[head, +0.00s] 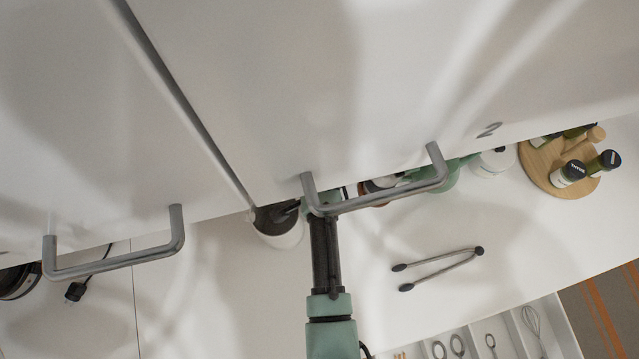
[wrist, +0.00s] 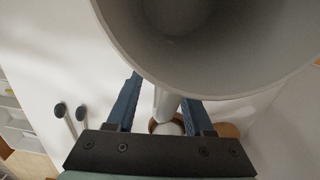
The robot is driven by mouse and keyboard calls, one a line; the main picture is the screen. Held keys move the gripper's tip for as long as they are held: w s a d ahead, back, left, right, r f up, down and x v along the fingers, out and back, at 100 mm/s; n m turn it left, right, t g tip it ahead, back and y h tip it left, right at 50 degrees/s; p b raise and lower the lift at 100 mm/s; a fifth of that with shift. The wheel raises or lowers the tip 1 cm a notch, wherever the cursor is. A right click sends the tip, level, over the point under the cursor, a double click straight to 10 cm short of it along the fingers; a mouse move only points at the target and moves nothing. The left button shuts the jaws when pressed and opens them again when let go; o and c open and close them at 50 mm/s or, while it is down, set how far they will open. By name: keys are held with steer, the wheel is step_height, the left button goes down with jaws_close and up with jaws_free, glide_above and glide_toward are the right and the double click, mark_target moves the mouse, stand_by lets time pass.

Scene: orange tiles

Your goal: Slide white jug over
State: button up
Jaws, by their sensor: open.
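The white jug (head: 283,238) stands on the counter below the wall cabinets in the head view. Its top is dark and partly hidden by the cabinet edge and my arm. In the wrist view the jug (wrist: 215,62) is large and close, seen into its open mouth. Its pale handle (wrist: 166,104) hangs between the two blue fingers of my gripper (wrist: 162,98). The fingers are open, one on each side of the handle. Whether either finger touches it I cannot tell. In the head view, the fingertips are mostly hidden behind the cabinet handle and edge.
Cabinet doors with a metal handle (head: 428,186) overhang the counter close above my arm. Tongs (head: 437,268) lie on the counter to the right. A round wooden tray (head: 538,174) with bottles stands farther right. An open utensil drawer (head: 571,325) is at the front.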

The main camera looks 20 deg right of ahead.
jaws_close()
stand_by(1.3)
